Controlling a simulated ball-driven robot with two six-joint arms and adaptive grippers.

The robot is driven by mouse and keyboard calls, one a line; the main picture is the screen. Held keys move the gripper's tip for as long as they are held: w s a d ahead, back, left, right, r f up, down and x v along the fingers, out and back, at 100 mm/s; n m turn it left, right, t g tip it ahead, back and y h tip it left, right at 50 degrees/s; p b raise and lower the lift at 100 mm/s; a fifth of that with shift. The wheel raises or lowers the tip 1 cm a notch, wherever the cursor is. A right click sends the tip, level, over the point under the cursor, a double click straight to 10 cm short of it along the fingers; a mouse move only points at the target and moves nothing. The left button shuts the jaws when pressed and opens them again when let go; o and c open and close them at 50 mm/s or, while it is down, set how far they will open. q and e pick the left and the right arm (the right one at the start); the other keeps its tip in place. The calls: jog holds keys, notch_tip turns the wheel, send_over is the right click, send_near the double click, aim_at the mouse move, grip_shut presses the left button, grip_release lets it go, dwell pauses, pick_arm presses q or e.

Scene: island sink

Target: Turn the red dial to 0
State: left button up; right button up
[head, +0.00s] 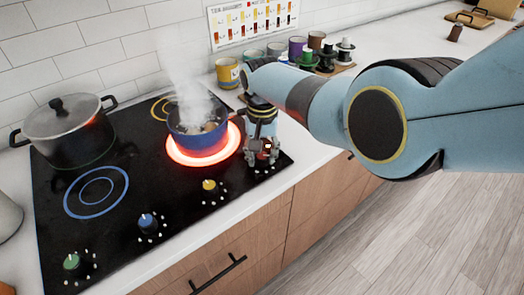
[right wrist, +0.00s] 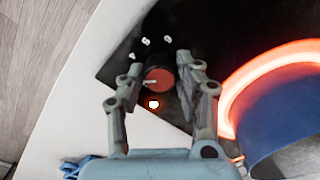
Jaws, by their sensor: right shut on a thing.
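The red dial (right wrist: 158,79) sits at the corner of the black cooktop (head: 110,225), between the fingers of my right gripper (right wrist: 158,75). The gripper is shut on the dial. A pale pointer line on the dial points left in the right wrist view. White marks surround the dial, and the one toward the gripper's base glows orange. In the head view my right gripper (head: 263,150) reaches down over the dial and mostly hides it. My left gripper is not in view.
A steaming blue pot (head: 200,143) stands on the glowing red burner (head: 232,143), close beside my right gripper. A lidded pot (head: 68,130) stands at left. Green (head: 71,261), blue (head: 146,220) and yellow (head: 209,185) dials line the front.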

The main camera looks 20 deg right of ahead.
jog(key=n+p, duration=0.1)
jog(key=n, duration=0.5)
jog(key=shift+r+n, duration=0.1)
jog(key=shift+n, duration=0.2)
jog(key=n, duration=0.3)
jog(key=shift+n, duration=0.3)
jog(key=n, duration=0.3)
jog(key=shift+n+p, duration=0.3)
jog(key=n, duration=1.2)
jog(key=shift+n, duration=0.4)
jog(key=o, duration=1.1)
jog(key=shift+o, duration=0.2)
